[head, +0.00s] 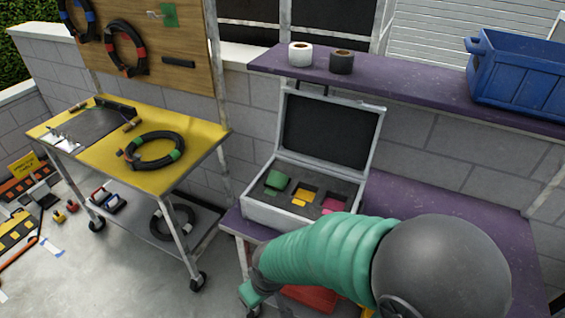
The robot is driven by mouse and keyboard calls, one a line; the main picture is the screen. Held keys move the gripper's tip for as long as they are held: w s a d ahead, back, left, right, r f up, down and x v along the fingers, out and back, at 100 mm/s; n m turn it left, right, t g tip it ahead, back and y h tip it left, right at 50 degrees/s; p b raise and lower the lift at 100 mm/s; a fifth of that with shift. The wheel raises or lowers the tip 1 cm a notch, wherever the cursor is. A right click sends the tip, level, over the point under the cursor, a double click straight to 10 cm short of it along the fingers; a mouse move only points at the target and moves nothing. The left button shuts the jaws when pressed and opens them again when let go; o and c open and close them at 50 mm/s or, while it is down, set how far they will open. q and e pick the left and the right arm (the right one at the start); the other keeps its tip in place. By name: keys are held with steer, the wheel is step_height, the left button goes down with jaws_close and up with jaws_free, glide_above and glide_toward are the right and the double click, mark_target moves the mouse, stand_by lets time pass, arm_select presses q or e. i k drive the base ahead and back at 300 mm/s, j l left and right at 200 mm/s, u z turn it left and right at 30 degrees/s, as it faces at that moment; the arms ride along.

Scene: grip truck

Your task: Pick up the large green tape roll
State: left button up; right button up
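A green item (277,180), possibly the large green tape roll, sits in the left part of the open case (262,216). Its round shape is not clear from here. Yellow and pink pieces lie beside it in dark foam slots. My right arm comes in from the right in a green sleeve, in front of the case and partly over its front right corner. Its end, with what looks like my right gripper (252,290), points down at the lower left, below the case and away from the green item. Its fingers cannot be made out. My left gripper is not in view.
The case stands on a purple bench (420,215), lid raised. A purple shelf (410,83) above holds a white roll (300,54), a dark roll (341,62) and a blue crate (520,75). A yellow-topped cart (105,148) with a cable coil (155,150) stands left.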

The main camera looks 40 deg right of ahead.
mark_target(278, 181)
steer(key=k+z, duration=0.1)
steer(key=z, duration=1.05)
